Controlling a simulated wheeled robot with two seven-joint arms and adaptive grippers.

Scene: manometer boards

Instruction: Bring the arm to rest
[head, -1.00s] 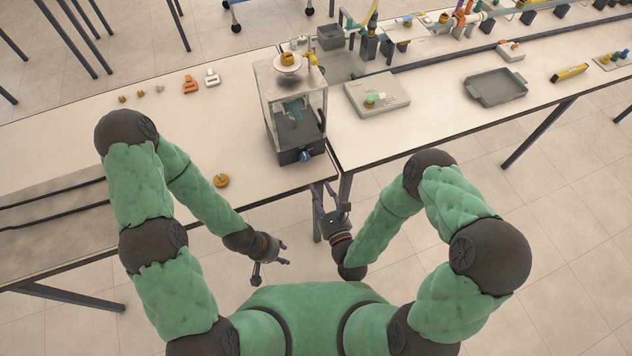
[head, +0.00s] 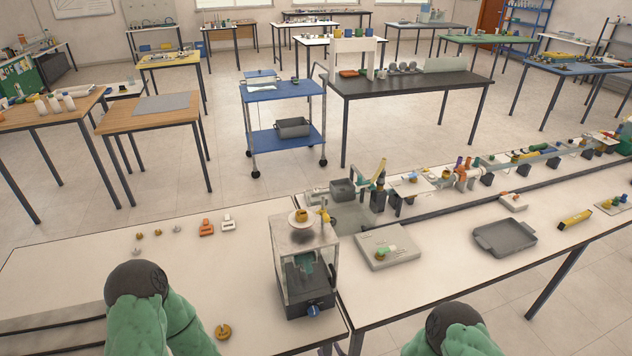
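Neither of my grippers shows in the head view now; both lie below the lower edge of the picture. Of my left arm, only a dark joint (head: 137,284) and green links show at the lower left. Of my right arm, a dark joint (head: 453,322) and a bit of green link show at the lower right. Both arms show in front of the white benches, and I cannot tell whether anything is held.
A clear-walled box apparatus (head: 305,265) with a blue knob stands at the bench's corner. A grey board (head: 388,245) and grey tray (head: 505,238) lie to its right. A brass piece (head: 223,331) lies near my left arm. A blue trolley (head: 285,95) stands behind.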

